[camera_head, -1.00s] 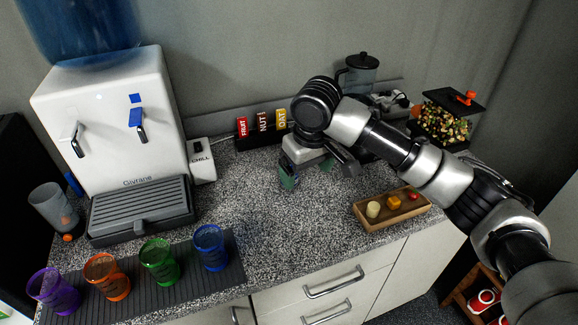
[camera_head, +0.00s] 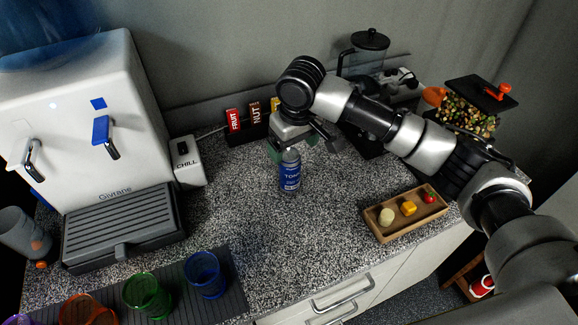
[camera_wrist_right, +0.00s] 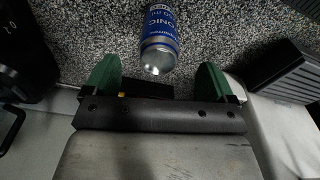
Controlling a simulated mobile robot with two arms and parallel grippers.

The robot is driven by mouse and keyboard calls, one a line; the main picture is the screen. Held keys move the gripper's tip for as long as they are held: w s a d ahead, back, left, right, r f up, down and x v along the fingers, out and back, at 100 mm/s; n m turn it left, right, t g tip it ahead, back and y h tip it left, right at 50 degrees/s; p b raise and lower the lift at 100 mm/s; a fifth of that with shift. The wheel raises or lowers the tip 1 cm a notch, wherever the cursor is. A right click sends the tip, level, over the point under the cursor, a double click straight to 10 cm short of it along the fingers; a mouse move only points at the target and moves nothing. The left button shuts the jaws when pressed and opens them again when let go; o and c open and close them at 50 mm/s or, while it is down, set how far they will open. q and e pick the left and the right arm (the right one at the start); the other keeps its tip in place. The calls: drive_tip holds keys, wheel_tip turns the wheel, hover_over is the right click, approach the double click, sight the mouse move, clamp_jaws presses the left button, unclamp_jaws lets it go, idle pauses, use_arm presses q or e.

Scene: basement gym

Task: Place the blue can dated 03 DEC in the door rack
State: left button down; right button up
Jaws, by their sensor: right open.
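A blue can (camera_head: 290,178) stands upright on the speckled counter (camera_head: 240,190), just below my right gripper (camera_head: 292,149) in the head view. In the right wrist view the blue can (camera_wrist_right: 158,38) lies ahead of the gap between the green fingertips (camera_wrist_right: 160,84). The right gripper is open and empty; the fingers are apart from the can. My left gripper is not in view. No door rack can be made out.
A white water dispenser (camera_head: 85,120) stands at the left. Colored cups, including a green one (camera_head: 147,295) and a blue one (camera_head: 205,275), stand on a dark mat at the front. A wooden tray (camera_head: 385,236) sits at the right. Small boxes (camera_head: 234,120) and a jug (camera_head: 369,52) stand behind.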

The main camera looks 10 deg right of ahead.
sight(291, 154)
drive_tip(key=shift+f, duration=0.85)
drive_tip(key=f, duration=0.2)
drive_tip(key=w+f+p, duration=0.1)
drive_tip(key=f, duration=0.1)
drive_tip(key=shift+w+a+f, duration=0.1)
drive_tip(key=shift+a, duration=0.15)
drive_tip(key=shift+f, duration=0.6)
drive_tip(key=c, duration=1.3)
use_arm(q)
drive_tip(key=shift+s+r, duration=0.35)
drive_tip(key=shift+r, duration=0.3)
use_arm(e)
drive_tip(key=shift+o, duration=0.2)
drive_tip(key=shift+w, duration=0.1)
drive_tip(key=shift+r, duration=0.2)
